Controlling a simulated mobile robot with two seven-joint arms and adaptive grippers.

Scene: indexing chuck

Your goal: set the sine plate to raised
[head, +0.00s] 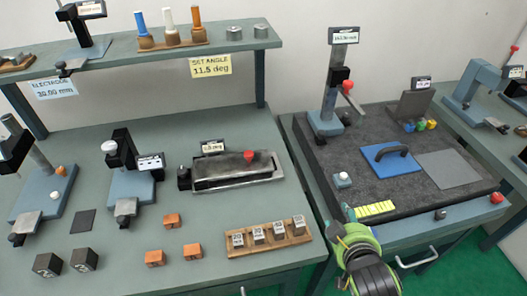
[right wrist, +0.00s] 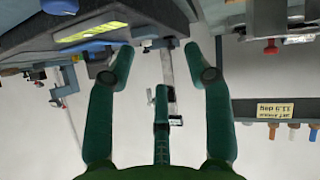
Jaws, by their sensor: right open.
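The sine plate (head: 225,181) lies on the left bench, a long dark plate on a pale metal base. It looks flat, with a red knob (head: 249,155) on top near its right end. A small readout (head: 212,147) stands behind it; its digits are too small to read surely. My right gripper (head: 345,214) is at the front edge of the right bench, well to the right of the sine plate and apart from it. In the right wrist view its fingers (right wrist: 164,55) are spread with nothing between them. My left gripper is not in view.
A yellow sign (head: 211,66) on the shelf reads "SET ANGLE 11.5 deg". In front of the sine plate are a wooden block rack (head: 262,249) and copper-coloured cubes (head: 172,221). A column stand (head: 326,118) rises on the dark plate of the right bench.

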